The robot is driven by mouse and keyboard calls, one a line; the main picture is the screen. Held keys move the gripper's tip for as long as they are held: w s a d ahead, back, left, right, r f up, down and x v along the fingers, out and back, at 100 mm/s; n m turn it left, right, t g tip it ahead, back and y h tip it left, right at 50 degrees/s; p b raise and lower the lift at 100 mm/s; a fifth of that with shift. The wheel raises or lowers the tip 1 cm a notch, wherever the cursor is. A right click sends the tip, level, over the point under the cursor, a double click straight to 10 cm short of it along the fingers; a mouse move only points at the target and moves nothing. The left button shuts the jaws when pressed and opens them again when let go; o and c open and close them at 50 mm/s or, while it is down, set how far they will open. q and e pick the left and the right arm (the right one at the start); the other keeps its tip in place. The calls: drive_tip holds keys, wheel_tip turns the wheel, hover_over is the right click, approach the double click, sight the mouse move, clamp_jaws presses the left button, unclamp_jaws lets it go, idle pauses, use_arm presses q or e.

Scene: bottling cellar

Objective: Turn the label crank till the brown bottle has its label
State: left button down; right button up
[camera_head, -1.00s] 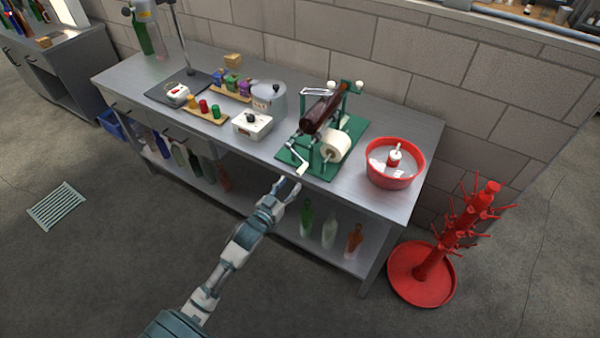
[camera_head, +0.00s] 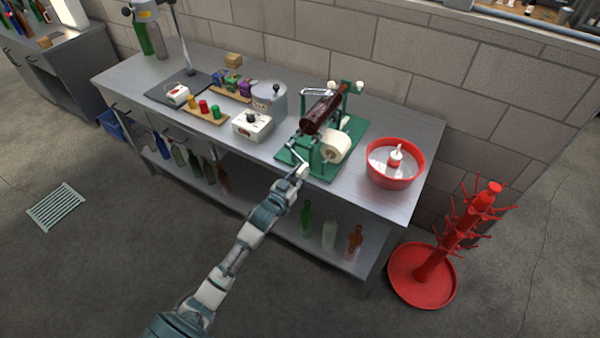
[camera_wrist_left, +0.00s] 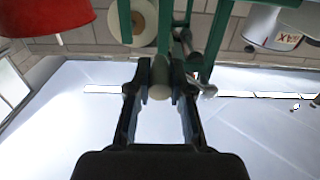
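The green label machine (camera_head: 343,138) stands on the steel bench. The brown bottle (camera_head: 322,114) lies tilted on top of it, and no label can be made out on it. A white label roll (camera_head: 335,146) sits below the bottle; it also shows in the left wrist view (camera_wrist_left: 136,22). The crank (camera_head: 294,158) is at the machine's near left side. My left gripper (camera_head: 301,171) is at the crank. In the left wrist view, its fingers (camera_wrist_left: 161,84) are on either side of the pale crank knob (camera_wrist_left: 159,78) and look closed on it. My right gripper is not in view.
A red basin (camera_head: 394,180) with a small bottle stands right of the machine. A white box with a knob (camera_head: 251,125) and a grey pot (camera_head: 269,98) stand left. Bottles fill parts of the shelf below. A red bottle tree (camera_head: 440,250) stands on the floor.

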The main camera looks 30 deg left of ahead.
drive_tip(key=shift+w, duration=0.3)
use_arm(q)
drive_tip(key=shift+a+f+m, duration=0.1)
drive_tip(key=shift+f+m, duration=0.1)
drive_tip(key=shift+m, duration=0.1)
